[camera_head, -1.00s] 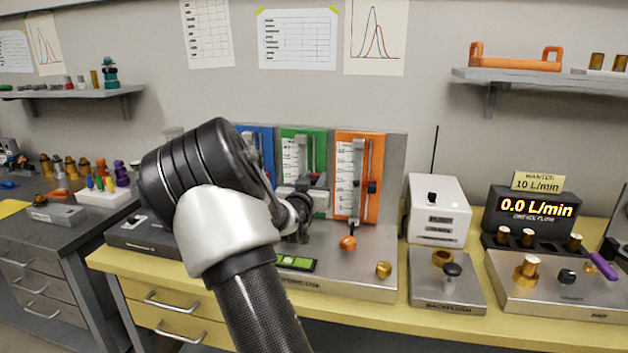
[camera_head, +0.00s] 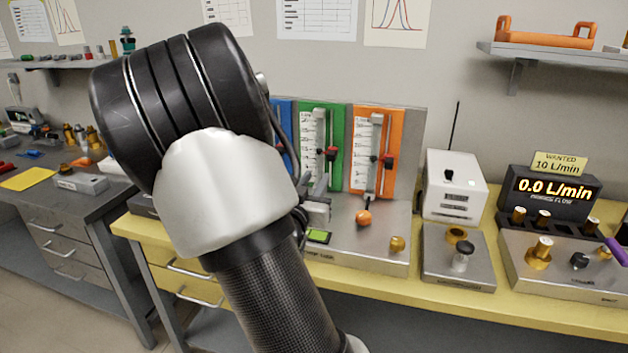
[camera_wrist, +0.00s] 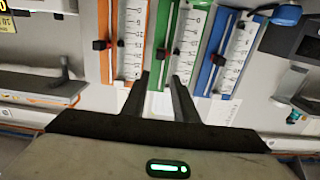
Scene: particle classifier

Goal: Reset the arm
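My arm fills the left middle of the head view, bent at a large black joint. My gripper (camera_head: 316,208) is partly hidden behind it, in front of the flowmeter panels. In the wrist view my gripper (camera_wrist: 160,95) has its two dark fingers apart, with nothing between them. The fingers point towards the green panel (camera_wrist: 175,60), which stands between the orange panel (camera_wrist: 118,10) and the blue panel (camera_wrist: 225,55). In the head view the green panel (camera_head: 336,150) and orange panel (camera_head: 395,125) are clear; the blue one is mostly hidden by my arm.
An orange knob (camera_head: 363,218) and a brass knob (camera_head: 397,243) sit on the metal panel base. A white box with an antenna (camera_head: 455,185) and a display reading 0.0 L/min (camera_head: 548,188) stand to the right. A dark side bench (camera_head: 60,210) is at left.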

